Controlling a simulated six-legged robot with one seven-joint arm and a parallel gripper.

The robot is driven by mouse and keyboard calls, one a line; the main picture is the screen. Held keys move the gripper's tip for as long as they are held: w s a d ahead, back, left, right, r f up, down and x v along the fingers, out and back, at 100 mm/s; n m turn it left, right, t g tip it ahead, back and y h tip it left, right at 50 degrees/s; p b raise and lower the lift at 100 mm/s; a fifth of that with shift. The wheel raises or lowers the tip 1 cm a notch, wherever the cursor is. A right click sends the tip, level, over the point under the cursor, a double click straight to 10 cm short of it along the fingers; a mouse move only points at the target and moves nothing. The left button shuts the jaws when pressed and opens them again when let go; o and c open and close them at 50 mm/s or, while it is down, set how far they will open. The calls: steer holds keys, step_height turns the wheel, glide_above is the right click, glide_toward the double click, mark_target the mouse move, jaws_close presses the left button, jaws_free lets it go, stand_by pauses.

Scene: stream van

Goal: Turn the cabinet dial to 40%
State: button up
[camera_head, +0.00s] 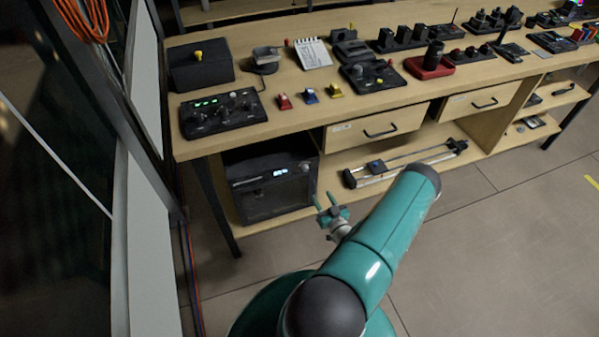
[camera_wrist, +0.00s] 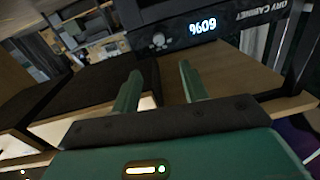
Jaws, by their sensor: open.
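The dry cabinet (camera_head: 250,202) is a dark box on the lower shelf under the left end of the bench. My gripper (camera_head: 323,197) is in front of the cabinet's right side, open and empty. In the wrist view its two green fingers (camera_wrist: 160,72) point toward the dial, apart from it.
The wooden bench top (camera_head: 230,140) above holds control boxes and switches. A rail device (camera_head: 405,164) lies on the shelf right of the cabinet. A bench leg (camera_head: 215,205) stands left of the cabinet. The floor (camera_head: 480,240) at right is clear.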

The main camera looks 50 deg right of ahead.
mark_target(306, 170)
steer(key=x, duration=1.3)
steer(key=shift+w+d, duration=0.25)
steer(key=shift+w, duration=0.05)
jaws_close()
